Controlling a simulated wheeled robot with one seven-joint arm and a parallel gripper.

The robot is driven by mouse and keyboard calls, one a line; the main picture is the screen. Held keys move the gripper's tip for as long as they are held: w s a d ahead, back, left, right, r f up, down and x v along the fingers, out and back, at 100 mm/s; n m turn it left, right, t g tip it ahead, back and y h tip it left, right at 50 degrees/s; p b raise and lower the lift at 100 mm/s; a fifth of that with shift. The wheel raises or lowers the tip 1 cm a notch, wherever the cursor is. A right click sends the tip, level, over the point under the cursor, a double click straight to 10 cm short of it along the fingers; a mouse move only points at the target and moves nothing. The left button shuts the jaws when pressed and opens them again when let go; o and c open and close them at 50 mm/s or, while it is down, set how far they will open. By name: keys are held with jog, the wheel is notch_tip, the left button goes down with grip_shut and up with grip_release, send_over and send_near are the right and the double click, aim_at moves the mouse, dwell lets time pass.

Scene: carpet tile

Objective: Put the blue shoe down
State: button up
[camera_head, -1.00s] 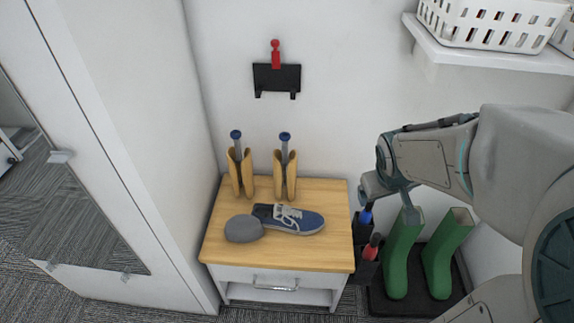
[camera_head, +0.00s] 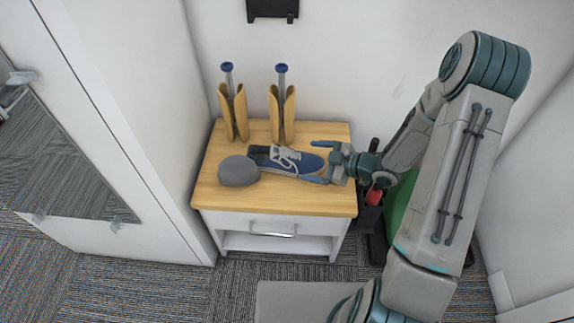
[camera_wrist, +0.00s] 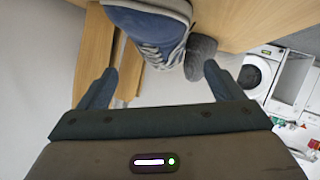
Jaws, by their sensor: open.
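The blue shoe (camera_head: 285,160) with white laces lies on the light wooden top of a small white cabinet (camera_head: 215,190) in the head view. Its toe points right, toward my gripper (camera_head: 318,162). My gripper is open at the toe end, its two fingers spread to either side of the toe with a gap between them. In the wrist view the shoe (camera_wrist: 150,30) shows toe-first at the top, ahead of the spread fingers of my gripper (camera_wrist: 158,85). I cannot tell whether the fingers touch the shoe.
A grey rounded object (camera_head: 238,171) sits by the shoe's heel. Two tan boot-shaped holders (camera_head: 233,112) (camera_head: 282,115) with blue-topped rods stand behind. A mirrored white door (camera_head: 110,130) is at left. A green boot (camera_head: 402,205) stands right, partly hidden by my arm. The cabinet top's front is clear.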

aim_at(293, 157)
jog(key=shift+a+f+y, duration=0.3)
jog(key=shift+a, duration=0.3)
jog(key=b+x, duration=0.1)
jog(key=x, duration=0.2)
jog(key=b+x, duration=0.1)
jog(key=x, duration=0.2)
jog(key=shift+w+a+b, duration=0.15)
jog(key=shift+w+b, duration=0.15)
jog(key=shift+w, duration=0.05)
jog(key=shift+r, duration=0.1)
jog(key=c, duration=1.3)
